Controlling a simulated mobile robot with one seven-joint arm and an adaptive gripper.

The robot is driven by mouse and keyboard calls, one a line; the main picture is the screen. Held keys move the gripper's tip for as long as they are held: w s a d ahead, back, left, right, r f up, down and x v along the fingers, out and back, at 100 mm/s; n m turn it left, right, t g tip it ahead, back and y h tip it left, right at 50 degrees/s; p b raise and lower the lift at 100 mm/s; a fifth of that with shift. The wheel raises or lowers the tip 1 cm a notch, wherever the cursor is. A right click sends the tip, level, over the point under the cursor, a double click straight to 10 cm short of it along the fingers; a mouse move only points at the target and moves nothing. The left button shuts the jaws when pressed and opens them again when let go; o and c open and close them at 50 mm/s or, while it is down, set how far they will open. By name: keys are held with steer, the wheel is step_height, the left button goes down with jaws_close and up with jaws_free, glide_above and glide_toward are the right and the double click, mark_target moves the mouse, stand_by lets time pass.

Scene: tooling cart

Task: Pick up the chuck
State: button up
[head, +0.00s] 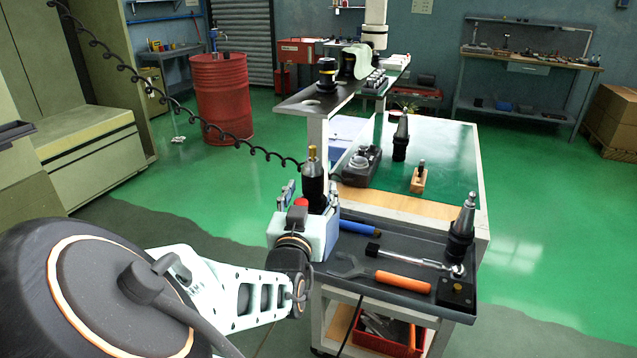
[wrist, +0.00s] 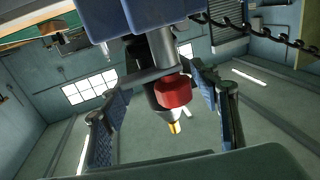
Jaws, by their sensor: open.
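A dark cylinder with a brass tip (head: 314,182) stands upright at the fingers. In the wrist view a cylinder with a red part (wrist: 172,91) and a brass tip (wrist: 174,127) shows between the open fingers (wrist: 160,112). I cannot tell whether it is touched. Other chuck-like holders show: a silver-tapered one (head: 461,230) on the tray's right, a black one (head: 400,142) on the green top and one (head: 327,75) on the upper shelf. Which is the chuck is unclear.
The dark tray (head: 400,252) holds a wrench with an orange handle (head: 403,281), a ratchet (head: 415,257), a blue-handled tool (head: 360,228) and a black block (head: 457,293). A shelf post (head: 317,135) rises behind the gripper. The green top (head: 440,150) has free room at right.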

steer(key=shift+w+d, duration=0.2)
steer(key=shift+w, duration=1.25)
steer(key=shift+c, duration=0.5)
jaws_close()
steer(key=shift+r, duration=0.2)
